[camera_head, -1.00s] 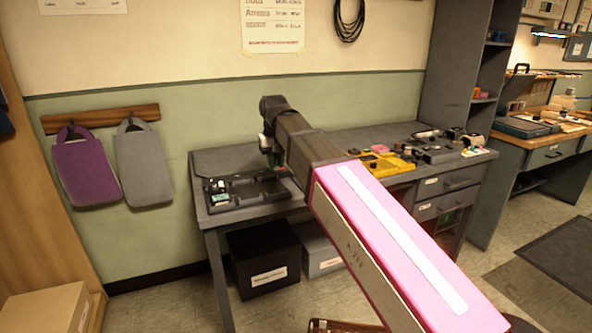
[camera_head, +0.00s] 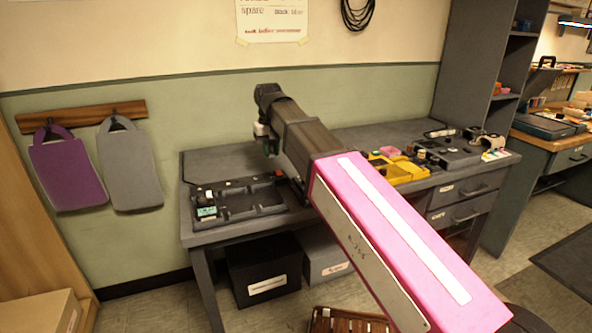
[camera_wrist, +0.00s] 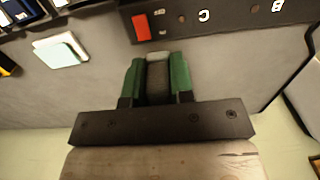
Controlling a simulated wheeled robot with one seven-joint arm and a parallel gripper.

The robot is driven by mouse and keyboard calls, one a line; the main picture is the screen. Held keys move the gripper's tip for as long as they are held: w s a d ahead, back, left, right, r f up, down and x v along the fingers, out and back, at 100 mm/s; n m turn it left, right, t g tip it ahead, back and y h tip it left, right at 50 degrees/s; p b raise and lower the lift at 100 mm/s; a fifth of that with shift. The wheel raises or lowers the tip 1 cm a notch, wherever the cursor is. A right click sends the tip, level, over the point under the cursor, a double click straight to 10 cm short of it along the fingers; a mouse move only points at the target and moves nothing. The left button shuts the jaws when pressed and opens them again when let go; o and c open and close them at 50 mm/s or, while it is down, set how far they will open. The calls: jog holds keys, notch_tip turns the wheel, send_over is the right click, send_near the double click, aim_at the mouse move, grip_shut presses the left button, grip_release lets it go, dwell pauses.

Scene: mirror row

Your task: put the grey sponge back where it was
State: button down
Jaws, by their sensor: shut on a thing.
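My gripper (camera_wrist: 157,78), with green fingers, is shut on the grey sponge (camera_wrist: 158,84), a dark grey block between the fingertips in the wrist view. In the head view my gripper (camera_head: 266,138) is over the left part of the grey desk (camera_head: 222,160), at the far end of my pink arm. The sponge cannot be made out there. A dark tray (camera_head: 250,210) lies on the desk's left part, below my gripper in the picture. In the wrist view a dark lettered panel (camera_wrist: 228,20) with a red patch lies just beyond the fingertips.
A pale block (camera_wrist: 62,50) lies on the grey surface at left in the wrist view. Yellow trays (camera_head: 405,172) and small items fill the desk's right part. Two boxes (camera_head: 265,268) stand under the desk. Bags (camera_head: 128,165) hang on the wall at left.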

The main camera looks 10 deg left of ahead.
send_over(295, 175)
notch_tip(295, 175, down, 5)
jog(key=shift+f, duration=2.2)
jog(key=c, duration=1)
grip_release()
jog(key=shift+f, duration=0.1)
notch_tip(295, 175, up, 12)
jog(key=shift+r, duration=0.15)
